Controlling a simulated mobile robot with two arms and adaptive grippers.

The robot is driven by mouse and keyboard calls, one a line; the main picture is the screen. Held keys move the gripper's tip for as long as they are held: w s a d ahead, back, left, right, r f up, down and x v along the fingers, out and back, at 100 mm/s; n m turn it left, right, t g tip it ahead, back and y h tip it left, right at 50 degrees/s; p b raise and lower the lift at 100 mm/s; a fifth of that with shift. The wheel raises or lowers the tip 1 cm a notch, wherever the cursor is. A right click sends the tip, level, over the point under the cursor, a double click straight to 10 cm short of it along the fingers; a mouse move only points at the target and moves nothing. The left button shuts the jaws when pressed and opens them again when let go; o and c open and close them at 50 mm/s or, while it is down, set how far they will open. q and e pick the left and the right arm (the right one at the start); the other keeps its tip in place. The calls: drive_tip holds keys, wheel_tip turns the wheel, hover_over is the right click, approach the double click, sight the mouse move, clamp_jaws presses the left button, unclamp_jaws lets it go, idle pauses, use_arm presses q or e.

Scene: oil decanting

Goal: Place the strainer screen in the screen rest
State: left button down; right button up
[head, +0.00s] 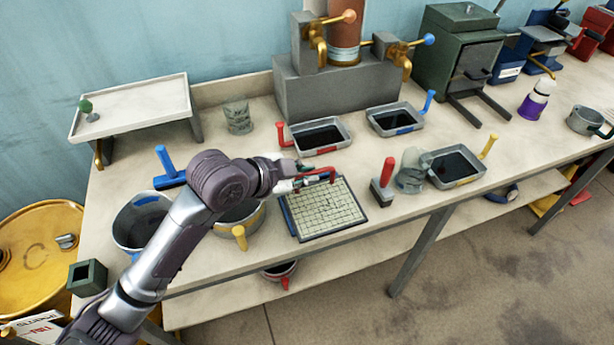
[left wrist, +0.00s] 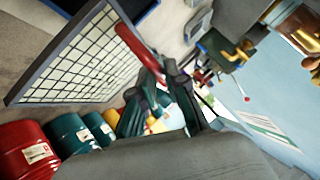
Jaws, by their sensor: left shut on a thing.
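The strainer screen is a square pale mesh (head: 326,212) in a dark frame, with a red handle (head: 330,174) at its far edge. It also shows large in the left wrist view (left wrist: 88,60). My left gripper (head: 312,181) is shut on the red handle, and its dark fingers (left wrist: 158,80) close around that handle in the left wrist view. The screen is over the front part of the bench; I cannot tell how high it is. I cannot surely pick out the screen rest. My right gripper is not in view.
Dark-filled trays stand behind the screen, one red-handled (head: 320,136) and one blue-handled (head: 395,119). A red-handled tool (head: 383,185), a glass jar (head: 410,170) and a yellow-handled tray (head: 455,167) are to its right. A raised white shelf (head: 130,107) stands at back left.

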use_arm(q)
drive_tip(key=w+f, duration=0.3)
drive_tip(key=w+f+p, duration=0.1)
drive_tip(key=w+f, duration=0.2)
drive_tip(key=w+f+p, duration=0.1)
drive_tip(key=w+f, duration=0.1)
drive_tip(key=f, duration=0.1)
drive_tip(key=shift+w+a, duration=0.4)
drive_tip(key=shift+f, duration=0.15)
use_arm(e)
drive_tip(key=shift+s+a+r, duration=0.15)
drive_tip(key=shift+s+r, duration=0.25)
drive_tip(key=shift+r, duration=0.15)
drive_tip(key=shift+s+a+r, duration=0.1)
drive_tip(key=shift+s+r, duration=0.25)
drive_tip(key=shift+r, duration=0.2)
use_arm(q)
drive_tip(key=c, duration=1.2)
unclamp_jaws()
drive_tip(key=shift+f, duration=0.1)
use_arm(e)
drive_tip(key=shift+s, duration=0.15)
use_arm(q)
drive_tip(key=shift+a, duration=0.1)
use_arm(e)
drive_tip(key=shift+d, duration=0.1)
